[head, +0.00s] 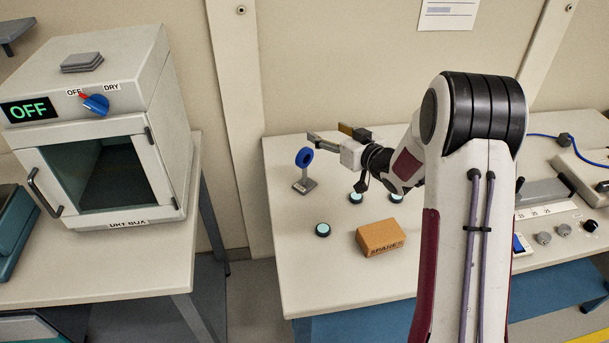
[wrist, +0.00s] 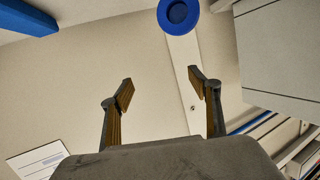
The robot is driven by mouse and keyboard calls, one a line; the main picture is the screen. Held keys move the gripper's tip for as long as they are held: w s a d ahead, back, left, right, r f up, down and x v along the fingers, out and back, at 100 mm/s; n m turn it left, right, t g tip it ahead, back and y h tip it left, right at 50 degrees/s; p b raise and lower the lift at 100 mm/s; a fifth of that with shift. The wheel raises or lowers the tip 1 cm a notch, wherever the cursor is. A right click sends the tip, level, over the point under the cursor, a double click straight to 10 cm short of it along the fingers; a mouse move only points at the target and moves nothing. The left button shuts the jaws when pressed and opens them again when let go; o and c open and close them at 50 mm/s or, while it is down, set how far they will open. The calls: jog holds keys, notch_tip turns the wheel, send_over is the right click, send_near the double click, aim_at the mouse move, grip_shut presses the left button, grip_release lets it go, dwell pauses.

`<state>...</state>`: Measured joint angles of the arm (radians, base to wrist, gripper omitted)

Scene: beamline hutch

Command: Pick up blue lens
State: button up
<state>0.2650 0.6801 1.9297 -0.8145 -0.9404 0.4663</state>
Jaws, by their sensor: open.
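The blue lens (head: 304,157) is a round blue ring on a small grey stand, upright near the left edge of the middle table. A round blue piece with a darker centre, which looks like the lens (wrist: 178,14), shows at the top edge of the wrist view, cut off there. My gripper (head: 331,134) is just above and to the right of the lens in the head view. In the wrist view my gripper (wrist: 161,82) is open, with nothing between its fingers. The lens lies beyond the fingertips and is not touched as far as I can see.
Three small dark discs with pale teal tops, one of them nearest (head: 323,229), lie on the table (head: 305,275). A cardboard box marked SPARES (head: 381,237) is beside them. A dry box (head: 105,125) stands on the left table. Instruments with knobs (head: 543,238) are at right.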

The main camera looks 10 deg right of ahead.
aim_at(307, 157)
jog(key=a+f+y, duration=0.1)
jog(key=f, duration=0.1)
jog(key=s+f+y, duration=0.1)
jog(key=f+y, duration=0.1)
jog(key=f, duration=0.1)
jog(key=a+f+y, duration=0.1)
jog(key=f, duration=0.2)
jog(key=shift+s+a+n, duration=0.2)
jog(key=shift+a+n, duration=0.1)
jog(key=shift+s+a+f+y, duration=0.2)
jog(key=shift+s+f+y, duration=0.2)
jog(key=shift+f+y, duration=0.2)
jog(key=shift+w+a, duration=0.1)
jog(key=shift+x, duration=2.35)
jog(key=shift+r, duration=0.1)
grip_shut()
jog(key=shift+r, duration=0.2)
